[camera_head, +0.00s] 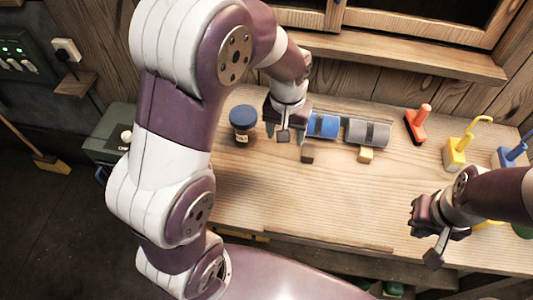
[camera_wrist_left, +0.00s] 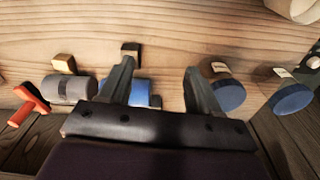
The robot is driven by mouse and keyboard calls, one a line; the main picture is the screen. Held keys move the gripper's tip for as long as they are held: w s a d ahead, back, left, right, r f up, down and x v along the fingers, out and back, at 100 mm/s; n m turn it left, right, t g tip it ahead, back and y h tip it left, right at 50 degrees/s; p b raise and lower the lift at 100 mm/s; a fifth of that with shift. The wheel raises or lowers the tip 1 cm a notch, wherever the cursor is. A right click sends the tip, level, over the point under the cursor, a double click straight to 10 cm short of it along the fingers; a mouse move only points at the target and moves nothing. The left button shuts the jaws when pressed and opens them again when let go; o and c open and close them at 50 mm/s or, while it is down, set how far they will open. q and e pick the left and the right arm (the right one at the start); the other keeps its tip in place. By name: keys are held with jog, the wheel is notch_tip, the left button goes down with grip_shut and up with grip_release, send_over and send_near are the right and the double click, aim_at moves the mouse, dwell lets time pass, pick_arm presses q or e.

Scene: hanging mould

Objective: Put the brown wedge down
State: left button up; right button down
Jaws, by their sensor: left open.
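The brown wedge (camera_head: 307,157) is a small dark block resting on the bench, just in front of the blue cylinder (camera_head: 323,126). In the left wrist view the wedge (camera_wrist_left: 131,49) shows beyond the tip of one finger, with a paler edge. My left gripper (camera_head: 287,133) is open over the bench, close to the wedge and the left end of the blue cylinder. In the left wrist view nothing shows held between its fingers (camera_wrist_left: 160,76). My right gripper (camera_head: 424,222) hangs over the front right of the bench; its finger gap is not clear.
A grey cylinder (camera_head: 367,133) has a yellow wedge (camera_head: 366,155) at its front. A blue-lidded jar (camera_head: 243,119) stands left of my left gripper; another (camera_wrist_left: 291,97) shows in the wrist view. Red (camera_head: 417,124) and yellow (camera_head: 456,151) items stand right. The bench's front middle is clear.

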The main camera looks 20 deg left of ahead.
pick_arm(q)
jog(key=s+a+m, duration=0.1)
jog(key=s+a, duration=0.2)
jog(key=s, duration=0.8)
jog(key=shift+s+a+f+t, duration=0.15)
jog(key=shift+a+f+t, duration=0.1)
jog(key=shift+f+t, duration=0.15)
